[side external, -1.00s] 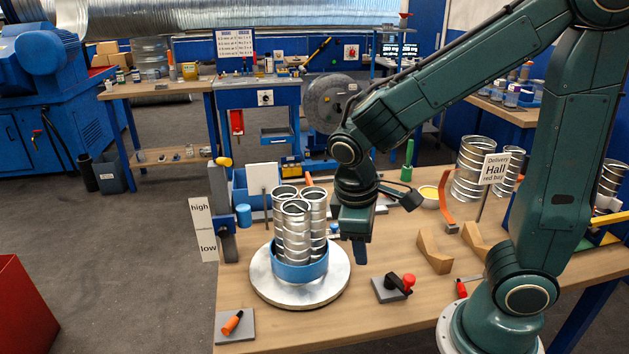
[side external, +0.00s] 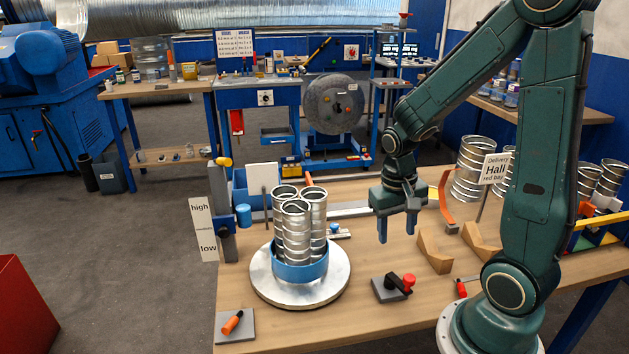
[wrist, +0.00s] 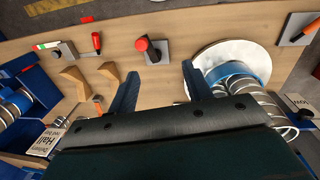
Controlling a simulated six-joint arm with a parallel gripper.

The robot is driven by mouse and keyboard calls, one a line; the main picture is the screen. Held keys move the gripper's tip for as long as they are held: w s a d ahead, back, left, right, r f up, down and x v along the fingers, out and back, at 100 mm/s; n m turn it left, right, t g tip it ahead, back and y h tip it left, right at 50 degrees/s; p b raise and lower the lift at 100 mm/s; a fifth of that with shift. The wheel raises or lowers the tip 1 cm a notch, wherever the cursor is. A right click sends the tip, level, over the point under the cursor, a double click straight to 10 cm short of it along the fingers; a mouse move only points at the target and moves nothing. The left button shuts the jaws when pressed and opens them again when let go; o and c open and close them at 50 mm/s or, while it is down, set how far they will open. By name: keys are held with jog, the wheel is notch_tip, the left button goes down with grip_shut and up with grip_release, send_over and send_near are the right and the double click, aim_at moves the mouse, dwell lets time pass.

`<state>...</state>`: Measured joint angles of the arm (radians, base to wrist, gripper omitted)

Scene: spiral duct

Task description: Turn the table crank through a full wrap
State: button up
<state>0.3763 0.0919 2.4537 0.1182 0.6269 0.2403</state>
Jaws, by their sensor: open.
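The table crank, a dark block with a black arm and a red knob (side external: 409,280), sits on a grey plate (side external: 388,290) at the front of the wooden table. Its red knob also shows in the wrist view (wrist: 142,44), beyond my fingertips. The round silver turntable (side external: 262,278) stands to the left of the crank. A blue ring (side external: 300,272) on it holds several upright spiral ducts (side external: 296,230). My gripper (side external: 396,228) is open and empty, pointing down above the table behind the crank. In the wrist view, its fingers (wrist: 158,88) are spread apart with bare table between them.
Tan V-shaped blocks (side external: 434,252) stand right of the crank, beside an orange hook-shaped piece (side external: 445,205) and the delivery sign (side external: 495,168). The high/low post (side external: 222,215) stands at the left edge.

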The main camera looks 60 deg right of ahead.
aim_at(410, 277)
jog(key=s+d+f+m+y, duration=0.1)
jog(key=s+d+f+m, duration=0.1)
jog(key=d+m, duration=0.3)
jog(key=shift+s+d+f+m+t, duration=0.2)
jog(key=shift+s+d+m+t, duration=0.15)
jog(key=shift+s+m, duration=0.5)
jog(key=shift+f, duration=6.9)
jog(key=shift+c, duration=0.4)
grip_shut()
